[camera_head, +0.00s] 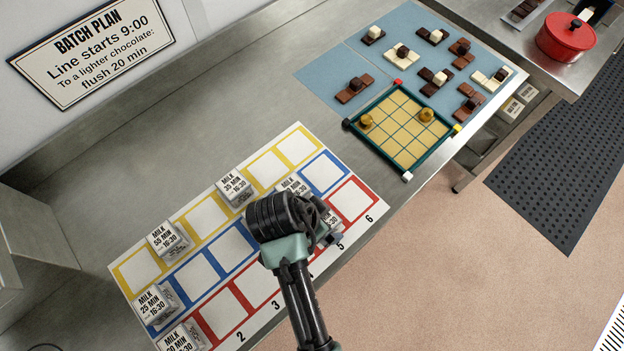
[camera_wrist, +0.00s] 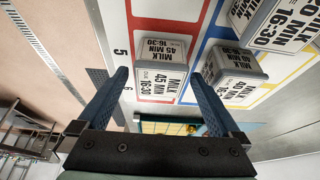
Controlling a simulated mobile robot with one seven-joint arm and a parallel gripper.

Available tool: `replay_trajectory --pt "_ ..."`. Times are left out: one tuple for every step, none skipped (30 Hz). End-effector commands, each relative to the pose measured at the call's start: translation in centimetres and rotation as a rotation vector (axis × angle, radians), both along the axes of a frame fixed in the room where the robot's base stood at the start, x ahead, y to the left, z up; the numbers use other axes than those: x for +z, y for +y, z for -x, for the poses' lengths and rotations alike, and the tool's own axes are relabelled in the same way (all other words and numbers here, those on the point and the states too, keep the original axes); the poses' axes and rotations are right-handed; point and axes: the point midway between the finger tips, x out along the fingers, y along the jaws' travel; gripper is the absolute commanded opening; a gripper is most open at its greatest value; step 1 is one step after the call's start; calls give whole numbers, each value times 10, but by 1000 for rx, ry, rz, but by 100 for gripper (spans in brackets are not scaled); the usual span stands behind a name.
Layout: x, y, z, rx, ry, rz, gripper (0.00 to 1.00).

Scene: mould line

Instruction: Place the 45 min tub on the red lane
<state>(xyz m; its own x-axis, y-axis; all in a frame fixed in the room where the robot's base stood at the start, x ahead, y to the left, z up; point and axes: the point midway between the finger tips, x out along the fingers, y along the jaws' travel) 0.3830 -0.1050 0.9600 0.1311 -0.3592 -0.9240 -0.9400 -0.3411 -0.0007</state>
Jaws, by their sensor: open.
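The 45 min tub (camera_wrist: 160,52), a small white-labelled block, appears to sit in the column 5 square of the red lane (camera_head: 226,312). In the head view only part of this tub (camera_head: 330,213) shows beside my gripper (camera_head: 324,230), which hides the rest. In the wrist view my gripper (camera_wrist: 161,76) is open, with one blue finger on each side of the tub. A gap shows between the left finger and the tub. A red border (camera_wrist: 160,24) shows beside the tub.
A milk tub (camera_head: 293,186) stands close by in the blue lane. Other tubs include the 35 min (camera_head: 236,187), 55 min (camera_head: 167,240) and 25 min (camera_head: 155,303). A green-framed grid tray (camera_head: 390,147) and blue mats with chocolates (camera_head: 333,70) lie beyond the lane sheet.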

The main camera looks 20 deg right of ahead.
Motion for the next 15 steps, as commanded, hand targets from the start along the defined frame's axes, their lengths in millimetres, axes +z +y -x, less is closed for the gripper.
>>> replay_trajectory --pt "10 4 1 2 -5 0 100" --pt "15 6 2 2 -4 0 100" --pt "24 10 2 3 -4 -1 100" --pt "30 12 3 3 -5 -1 100" --pt "36 15 4 4 -6 0 100" --pt "45 18 6 3 -5 -1 100" --pt "51 20 6 3 -6 0 100" --pt "57 22 7 3 -6 0 100" --pt "64 25 8 3 -5 0 100" --pt "69 27 8 3 -6 0 100" --pt "73 29 10 2 -5 -1 100" --pt "79 31 10 2 -4 0 100" --pt "83 32 11 2 -4 0 100" --pt "86 34 11 1 -3 0 100" --pt "90 35 12 1 -3 0 100"
